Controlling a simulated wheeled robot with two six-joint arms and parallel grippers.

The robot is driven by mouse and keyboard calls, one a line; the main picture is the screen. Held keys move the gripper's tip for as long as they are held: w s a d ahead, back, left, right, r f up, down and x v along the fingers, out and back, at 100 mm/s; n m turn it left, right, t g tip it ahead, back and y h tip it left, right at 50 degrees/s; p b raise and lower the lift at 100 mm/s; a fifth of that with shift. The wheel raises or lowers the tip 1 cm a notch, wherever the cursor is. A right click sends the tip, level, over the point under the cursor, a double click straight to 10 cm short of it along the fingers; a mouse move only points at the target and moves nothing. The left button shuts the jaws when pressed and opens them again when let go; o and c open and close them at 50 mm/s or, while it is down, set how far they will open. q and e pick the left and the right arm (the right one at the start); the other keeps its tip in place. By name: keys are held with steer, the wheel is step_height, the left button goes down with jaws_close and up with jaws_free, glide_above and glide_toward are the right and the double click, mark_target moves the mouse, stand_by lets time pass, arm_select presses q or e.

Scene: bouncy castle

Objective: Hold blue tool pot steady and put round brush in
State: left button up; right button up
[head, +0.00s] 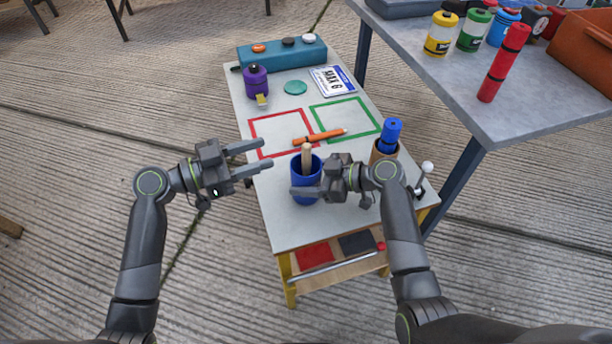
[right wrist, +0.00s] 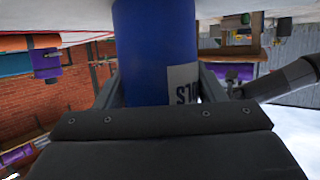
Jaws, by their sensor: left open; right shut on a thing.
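The blue tool pot (head: 306,188) stands upright near the front of the small table. My right gripper (head: 312,183) is shut around its side from the right. In the right wrist view the pot (right wrist: 158,45) fills the space between the fingers, with part of a white label showing. A pale wooden stick-like thing (head: 307,154) stands up out of the pot's mouth; its lower end is hidden, and I cannot tell whether it is the round brush. My left gripper (head: 265,153) is open and empty, to the left of the pot near the table's left edge, its fingers pointing right.
An orange pen-like tool (head: 318,136) lies across the red and green outlined squares. A blue-topped thing (head: 391,133) stands in a brown holder right of my right gripper. A purple bottle (head: 256,82) and a teal box (head: 282,54) are at the back. A grey table (head: 520,110) stands right.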

arm_select(q)
steer(key=shift+s+a, duration=0.3)
steer(key=shift+a, duration=0.3)
arm_select(e)
steer(key=o, duration=1.3)
steer(key=v, duration=1.2)
